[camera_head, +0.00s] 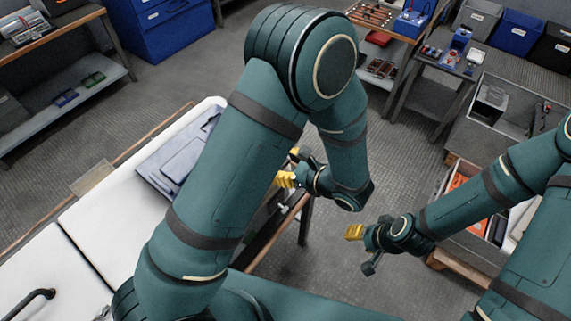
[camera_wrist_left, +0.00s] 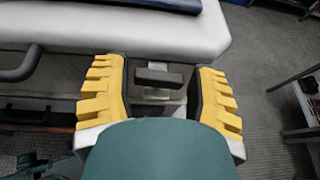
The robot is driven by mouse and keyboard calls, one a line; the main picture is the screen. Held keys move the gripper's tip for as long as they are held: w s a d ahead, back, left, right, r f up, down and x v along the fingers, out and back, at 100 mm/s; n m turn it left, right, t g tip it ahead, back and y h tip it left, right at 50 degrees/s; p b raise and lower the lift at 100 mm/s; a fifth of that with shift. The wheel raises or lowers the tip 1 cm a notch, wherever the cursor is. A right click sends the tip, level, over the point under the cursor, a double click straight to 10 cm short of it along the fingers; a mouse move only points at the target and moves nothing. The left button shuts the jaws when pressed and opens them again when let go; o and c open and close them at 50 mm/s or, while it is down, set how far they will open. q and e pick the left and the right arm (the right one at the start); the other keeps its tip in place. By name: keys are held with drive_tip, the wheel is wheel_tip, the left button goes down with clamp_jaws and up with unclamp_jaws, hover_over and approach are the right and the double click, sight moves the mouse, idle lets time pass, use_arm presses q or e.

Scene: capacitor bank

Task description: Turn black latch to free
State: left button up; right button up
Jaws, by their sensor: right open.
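A black latch (camera_wrist_left: 158,77), a short bar on a dark grey plate, shows in the left wrist view just below the white padded edge. My left gripper (camera_wrist_left: 160,92) is open, with one yellow finger on each side of the latch in the picture. I cannot tell whether the fingers touch it. In the head view my left gripper (camera_head: 289,167) is beside the end of the white-topped unit, partly hidden by my arm, and the latch cannot be made out. My right gripper (camera_head: 358,234) is open and empty above the floor on the right.
The white top (camera_head: 105,210) bears a dark grey flat item (camera_head: 172,165). A black curved handle (camera_head: 32,302) is at the lower left. Workbenches with bins and tools stand at the back and right; an open crate (camera_head: 512,222) is near my right arm. Grey floor (camera_head: 330,260) is clear between.

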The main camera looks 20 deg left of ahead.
use_arm(q)
drive_tip(key=shift+o, duration=1.2)
drive_tip(key=v, duration=0.7)
drive_tip(key=shift+d+r, duration=0.15)
drive_tip(key=shift+d, duration=0.05)
drive_tip(key=shift+s, duration=0.1)
